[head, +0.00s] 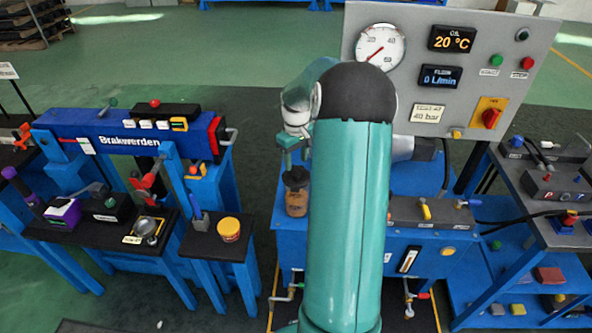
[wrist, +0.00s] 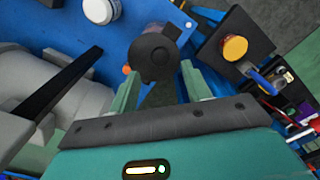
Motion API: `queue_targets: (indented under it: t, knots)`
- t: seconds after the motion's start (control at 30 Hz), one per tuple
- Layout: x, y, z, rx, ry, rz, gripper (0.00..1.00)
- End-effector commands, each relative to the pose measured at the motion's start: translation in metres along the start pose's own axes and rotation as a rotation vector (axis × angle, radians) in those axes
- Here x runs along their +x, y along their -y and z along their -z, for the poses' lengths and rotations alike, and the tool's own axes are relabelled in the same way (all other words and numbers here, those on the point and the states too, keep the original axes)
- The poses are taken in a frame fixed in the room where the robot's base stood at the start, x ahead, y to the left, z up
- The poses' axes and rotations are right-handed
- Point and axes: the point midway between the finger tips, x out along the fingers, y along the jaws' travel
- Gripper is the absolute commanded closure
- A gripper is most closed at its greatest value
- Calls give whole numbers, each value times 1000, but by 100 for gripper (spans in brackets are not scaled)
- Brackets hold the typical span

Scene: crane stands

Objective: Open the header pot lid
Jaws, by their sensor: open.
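A brown pot (head: 297,198) with a dark top stands on the blue bench left of my arm in the head view. I take it for the header pot. In the wrist view its round dark lid (wrist: 153,56) with a small central knob shows from above. My gripper (wrist: 161,73) is open, with one green finger at each side of the lid's near edge. In the head view my gripper (head: 293,158) is just above the pot, partly hidden by my arm. Whether the fingers touch the lid cannot be told.
A yellow-topped pot (head: 229,229) sits on a small black-topped stand to the left. A grey panel (head: 466,90) with a gauge and displays rises behind the bench. A blue Brakwerden stand (head: 120,140) is at the left, and another blue stand (head: 560,220) is at the right.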

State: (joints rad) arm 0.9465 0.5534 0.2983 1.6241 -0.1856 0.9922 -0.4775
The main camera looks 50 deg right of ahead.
Motion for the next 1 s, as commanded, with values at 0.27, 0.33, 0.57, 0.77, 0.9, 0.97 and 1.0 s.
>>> queue_targets:
  t: [0.27, 0.33, 0.57, 0.77, 0.9, 0.97, 1.0]
  knots:
    - [43, 0, 0, -1, 1, 1, 52]
    - [48, 0, 0, 0, 0, 1, 52]
    - [51, 0, 0, 0, 0, 0, 52]
    - [50, 0, 0, 0, 0, 0, 75]
    - [50, 0, 0, 0, 0, 0, 100]
    - [50, 0, 0, 0, 0, 0, 100]
    - [50, 0, 0, 0, 0, 0, 100]
